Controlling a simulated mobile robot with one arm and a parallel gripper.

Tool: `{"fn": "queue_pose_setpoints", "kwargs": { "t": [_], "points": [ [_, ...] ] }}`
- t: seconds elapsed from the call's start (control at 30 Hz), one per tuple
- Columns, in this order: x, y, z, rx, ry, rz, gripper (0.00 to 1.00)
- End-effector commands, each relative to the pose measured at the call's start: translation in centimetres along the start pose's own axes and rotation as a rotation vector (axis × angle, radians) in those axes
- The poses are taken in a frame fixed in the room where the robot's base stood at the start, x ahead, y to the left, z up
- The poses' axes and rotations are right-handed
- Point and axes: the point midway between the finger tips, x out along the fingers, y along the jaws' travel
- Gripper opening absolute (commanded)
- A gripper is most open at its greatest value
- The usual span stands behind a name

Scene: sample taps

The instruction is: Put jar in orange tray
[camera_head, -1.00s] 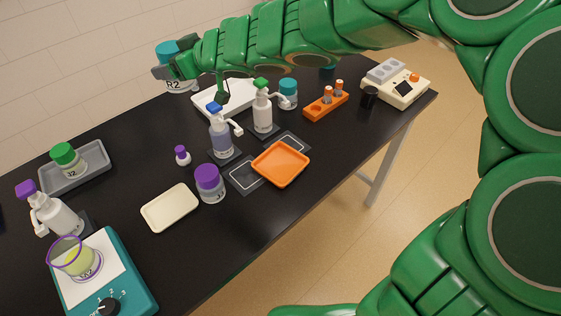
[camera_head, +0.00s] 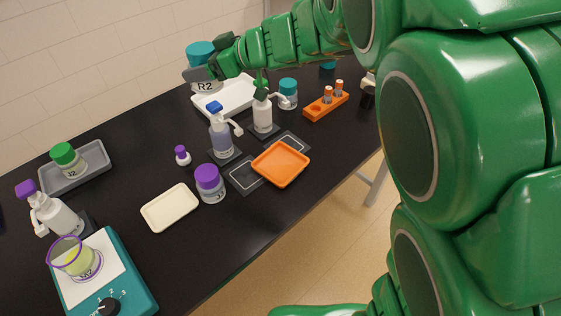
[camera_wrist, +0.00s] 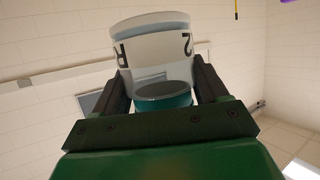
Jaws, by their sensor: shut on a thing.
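My gripper (camera_head: 208,72) is shut on a clear jar (camera_head: 206,87) with a teal lid and a label reading R2. It holds the jar upright above the far side of the table, near the white tray. In the wrist view the same jar (camera_wrist: 155,50) sits between both fingers, and its teal lid is partly hidden. The orange tray (camera_head: 281,164) lies empty at the table's front edge, right of centre, lower and nearer than the held jar.
Blue-topped (camera_head: 221,137) and green-topped (camera_head: 263,113) bottles stand between gripper and orange tray. A purple-lidded jar (camera_head: 209,184) and cream tray (camera_head: 170,208) lie left of it. Another teal-lidded jar (camera_head: 288,95) and an orange rack (camera_head: 326,106) stand behind it.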

Motion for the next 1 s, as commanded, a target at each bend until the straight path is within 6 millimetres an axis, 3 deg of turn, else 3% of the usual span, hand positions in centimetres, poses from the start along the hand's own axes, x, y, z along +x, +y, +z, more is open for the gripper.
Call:
{"fn": "queue_pose_setpoints", "kwargs": {
  "t": [0.5, 1.0],
  "points": [
    [-6.1, -0.9, 5.9, -0.057, -0.001, -0.14, 0.39],
    [-14.2, -4.7, 13.8, -0.099, -0.001, -0.244, 0.39]
  ]
}}
